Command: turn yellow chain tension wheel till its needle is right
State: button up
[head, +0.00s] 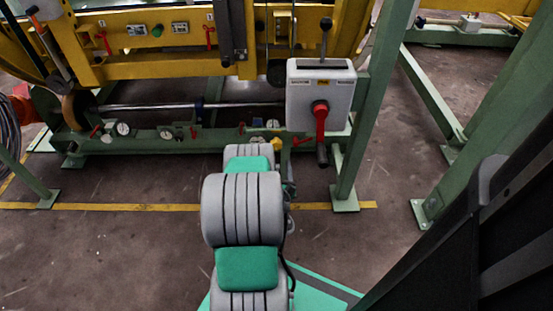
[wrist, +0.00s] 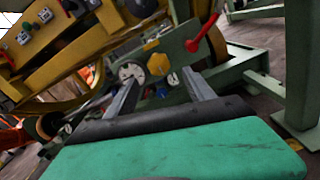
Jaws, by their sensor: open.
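The yellow wheel (wrist: 157,64) is on the green machine beam, between and beyond my fingertips in the wrist view. A smaller yellow part shows just above it. A round white gauge (wrist: 130,73) is to its left, partly behind the left finger; its needle is too small to read surely. A smaller gauge (wrist: 173,79) is at its lower right. My gripper (wrist: 160,80) is open and empty, its fingers pointing at the beam, with no clear contact on the wheel. In the head view a small yellow wheel (head: 273,124) shows just above my arm, which hides my gripper.
A grey switch box (head: 320,95) with a red handle (head: 320,120) stands close right of my arm. A red lever (wrist: 203,35) is right of the wheel. More gauges (head: 123,129) line the green beam to the left. Open floor lies before the machine.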

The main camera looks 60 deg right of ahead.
aim_at(276, 146)
jog(key=shift+p+x, duration=0.45)
jog(key=shift+x, duration=3.35)
jog(key=shift+r, duration=0.15)
grip_shut()
